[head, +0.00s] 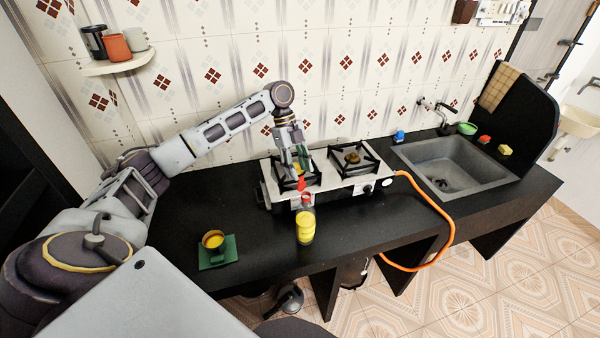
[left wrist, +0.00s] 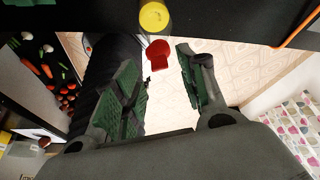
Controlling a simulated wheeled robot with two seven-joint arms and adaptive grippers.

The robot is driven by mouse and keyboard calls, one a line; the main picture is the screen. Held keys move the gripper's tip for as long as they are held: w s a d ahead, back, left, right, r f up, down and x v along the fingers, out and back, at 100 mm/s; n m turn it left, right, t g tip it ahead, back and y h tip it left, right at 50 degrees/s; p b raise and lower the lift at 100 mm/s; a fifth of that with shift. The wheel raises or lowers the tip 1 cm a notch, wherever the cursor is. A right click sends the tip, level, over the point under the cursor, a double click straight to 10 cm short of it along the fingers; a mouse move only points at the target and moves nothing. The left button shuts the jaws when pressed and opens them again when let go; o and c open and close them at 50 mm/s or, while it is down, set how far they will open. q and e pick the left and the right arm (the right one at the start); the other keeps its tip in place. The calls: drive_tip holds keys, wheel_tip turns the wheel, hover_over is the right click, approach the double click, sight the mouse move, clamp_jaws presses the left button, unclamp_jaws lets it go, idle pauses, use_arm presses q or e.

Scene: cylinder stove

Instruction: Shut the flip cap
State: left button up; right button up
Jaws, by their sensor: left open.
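A clear jar with yellow contents (head: 305,228) stands upright on the black counter, in front of the stove. Its red flip cap (head: 301,184) sticks up at the back of the jar's top, open. In the left wrist view the yellow jar (left wrist: 154,15) shows at the top, with the red cap (left wrist: 160,55) standing out from it. My left gripper (head: 296,158) is open and empty, above and behind the cap, over the stove's front. In the left wrist view the cap appears between its fingers, with no contact visible. My right gripper is not in view.
A two-burner stove (head: 330,192) stands behind the jar, with an orange hose (head: 447,215) running off it. A yellow-filled cup on a green saucer (head: 217,262) stands at left. The sink (head: 455,165) is at right. The counter between cup and jar is clear.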

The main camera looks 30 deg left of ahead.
sight(301, 183)
use_arm(q)
drive_tip(key=shift+x, duration=1.2)
clamp_jaws()
